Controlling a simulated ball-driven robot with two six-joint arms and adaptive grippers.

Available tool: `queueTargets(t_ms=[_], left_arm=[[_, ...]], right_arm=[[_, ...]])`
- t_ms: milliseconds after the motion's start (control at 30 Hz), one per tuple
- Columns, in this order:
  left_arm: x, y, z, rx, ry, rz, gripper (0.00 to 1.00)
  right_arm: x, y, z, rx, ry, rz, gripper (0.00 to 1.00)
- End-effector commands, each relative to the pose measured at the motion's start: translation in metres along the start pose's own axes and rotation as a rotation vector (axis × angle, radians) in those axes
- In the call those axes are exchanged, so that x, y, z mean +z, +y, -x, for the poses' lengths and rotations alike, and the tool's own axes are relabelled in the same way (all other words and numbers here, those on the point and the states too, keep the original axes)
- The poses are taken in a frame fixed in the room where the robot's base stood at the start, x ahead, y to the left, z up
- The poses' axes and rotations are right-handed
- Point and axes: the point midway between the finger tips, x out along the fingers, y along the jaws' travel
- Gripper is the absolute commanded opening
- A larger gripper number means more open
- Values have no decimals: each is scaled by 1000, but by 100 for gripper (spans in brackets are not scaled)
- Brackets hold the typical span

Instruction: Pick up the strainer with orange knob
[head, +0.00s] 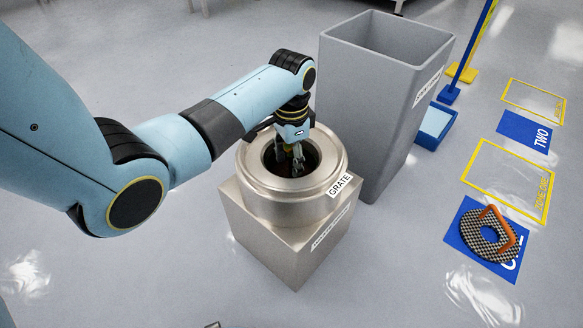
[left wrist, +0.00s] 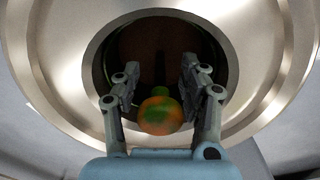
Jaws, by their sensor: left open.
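The strainer's knob (left wrist: 160,112), rounded and orange with green patches, shows inside the dark round opening of the metal vessel in the left wrist view. The rest of the strainer is in shadow and cannot be made out. My left gripper (left wrist: 160,66) is open, with one finger on each side of the knob; I see gaps between fingers and knob. In the head view, my left gripper (head: 295,160) points down into the opening of the vessel (head: 285,207). The knob cannot be told clearly there. My right gripper is not in view.
The vessel stands on a square metal base (head: 285,240), with a GRATE label on its side. A tall grey bin (head: 370,110) stands close behind it. A checkered disc with an orange handle (head: 490,232) lies on a blue floor mat (head: 472,243) at right. Open floor lies between.

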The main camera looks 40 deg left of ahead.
Motion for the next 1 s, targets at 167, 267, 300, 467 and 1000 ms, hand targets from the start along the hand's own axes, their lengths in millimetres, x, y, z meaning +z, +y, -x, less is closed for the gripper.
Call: queueTargets(t_ms=[167, 267, 300, 467, 1000], left_arm=[[0, 0, 1, 0, 1, 0, 31], [0, 0, 1, 0, 1, 0, 18], [0, 0, 1, 0, 1, 0, 13], [0, 0, 1, 0, 1, 0, 0], [0, 0, 3, -1, 2, 0, 0]], right_arm=[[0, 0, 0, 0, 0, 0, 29], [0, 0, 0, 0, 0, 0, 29], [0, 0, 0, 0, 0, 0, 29], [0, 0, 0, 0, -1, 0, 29], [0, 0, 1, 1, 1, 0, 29]])
